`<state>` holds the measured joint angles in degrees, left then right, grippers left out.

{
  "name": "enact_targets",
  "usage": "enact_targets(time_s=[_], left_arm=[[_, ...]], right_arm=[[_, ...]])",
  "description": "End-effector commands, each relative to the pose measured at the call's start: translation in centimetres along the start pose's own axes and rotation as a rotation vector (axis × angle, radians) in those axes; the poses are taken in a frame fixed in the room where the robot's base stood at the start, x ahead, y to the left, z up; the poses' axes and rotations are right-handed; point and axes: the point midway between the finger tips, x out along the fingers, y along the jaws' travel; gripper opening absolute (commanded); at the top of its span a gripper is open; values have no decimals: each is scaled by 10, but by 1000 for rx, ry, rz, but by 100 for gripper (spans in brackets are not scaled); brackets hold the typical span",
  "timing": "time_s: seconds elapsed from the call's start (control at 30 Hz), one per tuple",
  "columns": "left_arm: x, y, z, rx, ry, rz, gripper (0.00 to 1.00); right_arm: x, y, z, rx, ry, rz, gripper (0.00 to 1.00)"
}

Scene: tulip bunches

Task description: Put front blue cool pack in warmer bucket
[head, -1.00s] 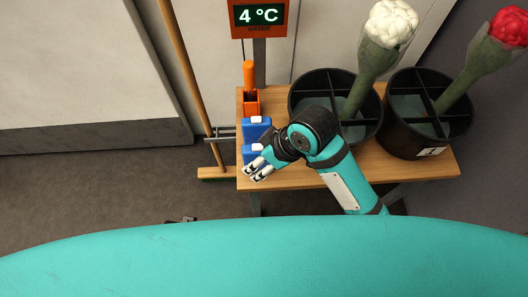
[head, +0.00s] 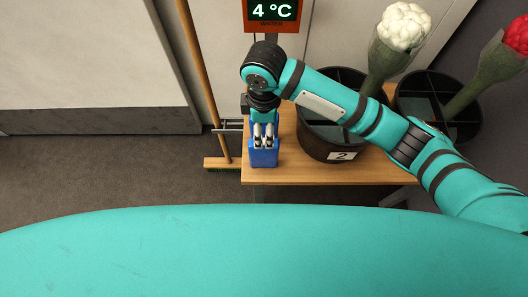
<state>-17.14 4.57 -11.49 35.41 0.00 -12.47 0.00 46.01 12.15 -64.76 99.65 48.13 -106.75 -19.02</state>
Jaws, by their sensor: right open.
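The front blue cool pack (head: 263,158) stands near the left front corner of the wooden table. My right gripper (head: 263,144) is open, its fingers at the top of this pack, pointing toward the near edge; contact cannot be told. The rear blue pack is mostly or wholly hidden by my wrist. A black divided bucket (head: 325,143) labelled 2 holds a white tulip bunch (head: 404,27). A second black bucket (head: 462,130), farther right, holds a red tulip bunch (head: 515,40). A display (head: 271,12) reads 4 °C. Which bucket is warmer cannot be told. My left gripper is not in view.
The wooden table (head: 350,174) has a bare strip along its front edge. A broom (head: 208,85) leans upright left of the table. My right arm passes over the labelled bucket and hides part of it. Open floor lies at left.

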Motion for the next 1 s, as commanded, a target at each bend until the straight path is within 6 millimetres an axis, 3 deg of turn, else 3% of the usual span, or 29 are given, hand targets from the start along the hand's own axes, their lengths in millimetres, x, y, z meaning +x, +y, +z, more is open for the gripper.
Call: enact_targets(time_s=[0.1, 0.3, 0.57, 0.83, 1.0], left_arm=[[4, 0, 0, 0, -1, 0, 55], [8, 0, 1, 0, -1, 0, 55], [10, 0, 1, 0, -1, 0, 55], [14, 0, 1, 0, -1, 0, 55], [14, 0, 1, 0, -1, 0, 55]], right_arm=[[30, -1, 1, 3, -2, -3, 58], [69, -1, 0, 2, -1, -2, 58], [89, 0, 0, 1, 1, 1, 58], [127, -2, -1, 2, 1, 1, 58], [138, -2, -1, 2, 3, 2, 58]])
